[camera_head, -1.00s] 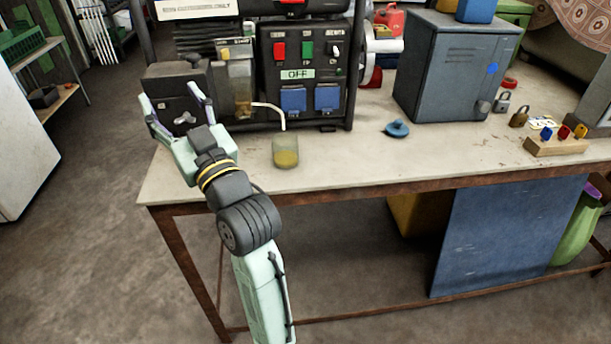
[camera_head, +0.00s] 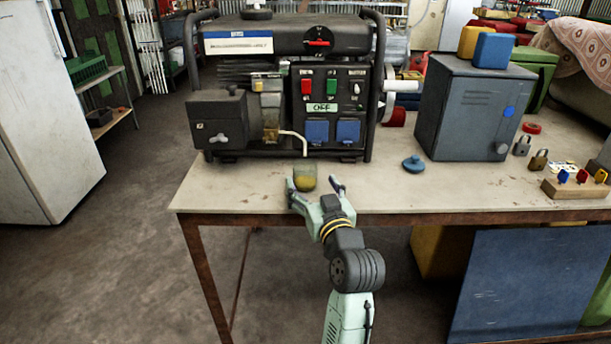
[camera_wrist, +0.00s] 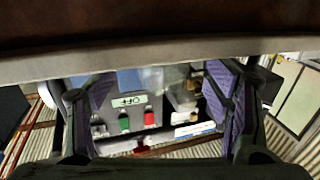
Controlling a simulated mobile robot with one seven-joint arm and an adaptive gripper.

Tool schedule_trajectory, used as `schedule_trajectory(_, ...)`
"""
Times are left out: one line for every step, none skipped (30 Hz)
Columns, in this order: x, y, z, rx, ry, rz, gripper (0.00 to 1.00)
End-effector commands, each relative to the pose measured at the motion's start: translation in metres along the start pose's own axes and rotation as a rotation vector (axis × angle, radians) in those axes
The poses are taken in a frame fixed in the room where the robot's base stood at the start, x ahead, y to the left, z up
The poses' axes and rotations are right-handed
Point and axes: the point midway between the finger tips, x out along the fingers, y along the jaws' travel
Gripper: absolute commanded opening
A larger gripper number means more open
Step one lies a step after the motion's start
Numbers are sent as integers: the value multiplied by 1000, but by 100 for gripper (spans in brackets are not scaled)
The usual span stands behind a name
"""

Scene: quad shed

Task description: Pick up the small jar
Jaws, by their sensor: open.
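The small jar (camera_head: 304,178) is a clear, squat vessel with yellowish contents. It stands upright on the workbench (camera_head: 240,192) near the front edge, below the thin spout of the generator. My gripper (camera_head: 313,184) is open at the bench's front edge, its fingers pointing toward the generator. In the head view the jar appears just beyond the fingertips and closer to the left one; I cannot tell whether they touch. In the wrist view, which looks upside down, the open fingers (camera_wrist: 165,105) frame the generator panel, and the jar cannot be made out clearly.
The generator (camera_head: 285,80) stands behind the jar. A blue knobbed lid (camera_head: 413,165) and a grey metal cabinet (camera_head: 468,108) are to the right. Padlocks (camera_head: 538,160) and a wooden block (camera_head: 575,188) with coloured pieces sit farther right. The bench front left of the jar is clear.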

Motion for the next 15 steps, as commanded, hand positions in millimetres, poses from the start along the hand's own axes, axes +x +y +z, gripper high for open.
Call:
schedule_trajectory(5, -2, -4, 0, 0, -2, 72)
schedule_trajectory(9, -2, -6, 0, 0, -3, 72)
schedule_trajectory(15, -3, -8, 0, 0, -4, 72)
schedule_trajectory(20, -4, -10, 0, 0, -4, 72)
schedule_trajectory(25, -4, -10, 1, -1, -3, 72)
schedule_trajectory(31, -5, -12, 0, 0, -3, 72)
schedule_trajectory(36, -5, -10, 1, 0, -3, 72)
schedule_trajectory(39, -5, -10, 1, 0, -3, 72)
schedule_trajectory(44, -5, -9, 1, -1, -3, 72)
schedule_trajectory(46, -4, -9, 1, -1, -3, 72)
schedule_trajectory(48, -4, -9, 0, 0, -2, 72)
schedule_trajectory(49, -4, -8, 0, 1, -2, 72)
schedule_trajectory(50, -4, -8, 0, 1, -1, 72)
schedule_trajectory(50, -4, -8, 0, 1, -1, 72)
schedule_trajectory(50, -4, -8, 0, 1, -1, 72)
